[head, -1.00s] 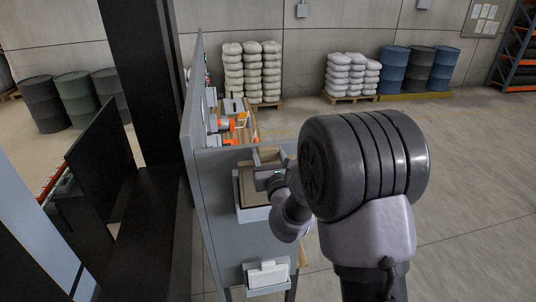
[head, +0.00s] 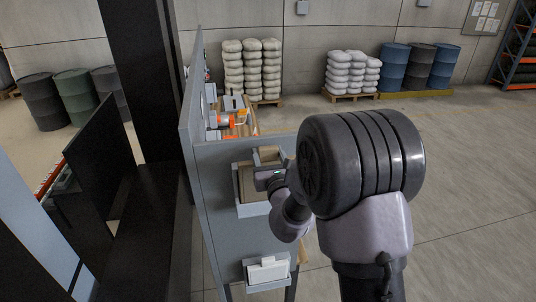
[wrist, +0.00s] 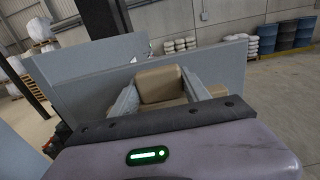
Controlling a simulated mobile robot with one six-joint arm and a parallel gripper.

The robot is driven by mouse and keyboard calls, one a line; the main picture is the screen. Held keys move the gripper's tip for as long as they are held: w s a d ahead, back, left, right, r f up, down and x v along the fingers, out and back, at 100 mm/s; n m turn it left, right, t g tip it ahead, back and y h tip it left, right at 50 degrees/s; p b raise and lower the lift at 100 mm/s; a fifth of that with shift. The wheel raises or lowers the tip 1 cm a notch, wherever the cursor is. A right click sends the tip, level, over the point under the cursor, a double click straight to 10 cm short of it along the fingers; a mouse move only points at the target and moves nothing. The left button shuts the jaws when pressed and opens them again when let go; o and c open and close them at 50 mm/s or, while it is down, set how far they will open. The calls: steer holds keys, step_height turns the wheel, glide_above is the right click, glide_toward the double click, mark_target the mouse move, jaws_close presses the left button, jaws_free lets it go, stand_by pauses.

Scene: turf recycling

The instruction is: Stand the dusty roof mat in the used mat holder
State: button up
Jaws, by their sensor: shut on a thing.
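A tan, padded-looking mat (wrist: 160,85) is between the two pale fingers of my gripper (wrist: 160,92) in the wrist view. In the head view my gripper (head: 266,178) is shut on it at the side of the grey panel, and a tan edge of the mat (head: 268,154) shows above the fingers. A pale-rimmed holder (head: 253,209) is fixed to the panel, with brown material inside it. My gripper is right beside this holder. My arm hides part of it, so I cannot tell whether the mat touches or sits in it.
The grey panel (head: 222,220) stands close by on the left. A lower pocket (head: 268,286) holds a white item. Orange-and-grey items (head: 226,121) lie on the bench behind the panel. A dark column (head: 145,80) stands further left. The floor (head: 470,170) at right is clear.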

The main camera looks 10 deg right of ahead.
steer(key=shift+f+b, duration=0.9)
steer(key=shift+f, duration=0.3)
steer(key=o, duration=1.6)
